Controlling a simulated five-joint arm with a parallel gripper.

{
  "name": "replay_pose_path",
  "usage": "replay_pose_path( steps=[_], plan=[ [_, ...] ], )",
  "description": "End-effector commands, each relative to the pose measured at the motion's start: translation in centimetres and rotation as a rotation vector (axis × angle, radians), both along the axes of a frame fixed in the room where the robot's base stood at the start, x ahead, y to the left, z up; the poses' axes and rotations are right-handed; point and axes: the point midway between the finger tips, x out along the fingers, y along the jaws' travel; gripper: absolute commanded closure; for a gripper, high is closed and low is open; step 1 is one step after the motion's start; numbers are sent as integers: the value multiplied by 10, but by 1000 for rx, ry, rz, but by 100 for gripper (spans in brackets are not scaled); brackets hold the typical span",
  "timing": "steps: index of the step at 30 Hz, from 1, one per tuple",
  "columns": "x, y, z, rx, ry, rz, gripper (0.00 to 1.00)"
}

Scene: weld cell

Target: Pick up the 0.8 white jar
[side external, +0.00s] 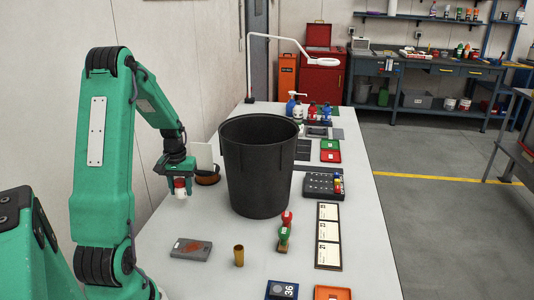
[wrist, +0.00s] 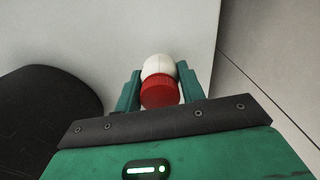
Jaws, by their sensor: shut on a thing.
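A small white jar with a red lid (side external: 180,189) is between the fingers of my gripper (side external: 180,180), at the left side of the table. The wrist view shows the red lid (wrist: 160,94) nearer the camera, with the rounded white body beyond it. My gripper (wrist: 159,84) is shut on the jar, one green finger on each side. I cannot read any marking on the jar. I cannot tell whether its base touches the table or hangs just above it.
A large black bin (side external: 259,170) stands right of the gripper. A brown round item (side external: 207,177) and an upright pale panel (side external: 203,156) are close behind. Table near the jar is clear.

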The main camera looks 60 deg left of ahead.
Motion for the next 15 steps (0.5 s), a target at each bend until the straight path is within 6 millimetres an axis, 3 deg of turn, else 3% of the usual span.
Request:
replay_pose_path(
  steps=[6, 15],
  plan=[
    [0, 0, 34, 3, -3, 0, 85],
    [0, 0, 53, 0, 0, 0, 85]
  ],
)
